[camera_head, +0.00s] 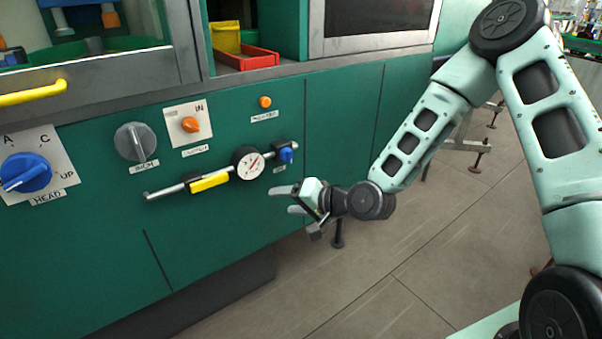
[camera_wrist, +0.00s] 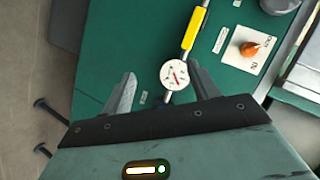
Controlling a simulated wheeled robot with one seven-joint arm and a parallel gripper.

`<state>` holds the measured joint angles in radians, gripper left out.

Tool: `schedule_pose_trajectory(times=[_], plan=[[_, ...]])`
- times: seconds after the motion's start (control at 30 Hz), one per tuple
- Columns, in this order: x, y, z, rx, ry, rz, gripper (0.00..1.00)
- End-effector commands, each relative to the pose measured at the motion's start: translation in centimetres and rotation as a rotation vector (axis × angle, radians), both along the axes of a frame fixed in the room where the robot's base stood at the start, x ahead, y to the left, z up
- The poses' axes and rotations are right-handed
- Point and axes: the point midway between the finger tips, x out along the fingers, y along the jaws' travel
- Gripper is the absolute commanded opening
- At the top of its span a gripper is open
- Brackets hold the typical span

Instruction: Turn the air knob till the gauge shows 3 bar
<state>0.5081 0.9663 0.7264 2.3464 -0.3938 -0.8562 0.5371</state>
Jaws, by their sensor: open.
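The air knob (camera_head: 286,154) is a small blue knob at the right end of a metal pipe on the green machine front. Left of it on the pipe is a round white gauge (camera_head: 248,162) with a black rim and a red needle; its numbers are too small to read. The gauge also shows in the wrist view (camera_wrist: 174,74), between my fingers. My gripper (camera_head: 291,200) is open and empty, below the knob in the head view and apart from it.
A yellow sleeve (camera_head: 209,182) is on the pipe left of the gauge. Above are an orange button (camera_head: 265,102), an orange switch (camera_head: 190,124) and a grey knob (camera_head: 136,142). A blue head knob (camera_head: 26,173) sits at far left.

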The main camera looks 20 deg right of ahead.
Motion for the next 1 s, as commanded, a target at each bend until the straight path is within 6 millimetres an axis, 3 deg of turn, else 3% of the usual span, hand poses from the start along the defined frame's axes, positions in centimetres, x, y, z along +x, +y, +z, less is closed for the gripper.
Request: schedule_pose_trajectory(times=[0.03, 0.2, 0.4, 0.67, 1.0], plan=[[1.3, -1.7, -1.8, 0.097, -0.020, -0.086, 0.60], [4.2, -6.8, -2.3, 0.364, -0.127, -0.316, 0.60], [5.3, -10.1, -2.0, 0.501, -0.196, -0.438, 0.60], [8.0, -9.3, -1.8, 0.508, -0.204, -0.445, 0.60], [14.7, -7.1, -1.9, 0.506, -0.202, -0.444, 0.60]])
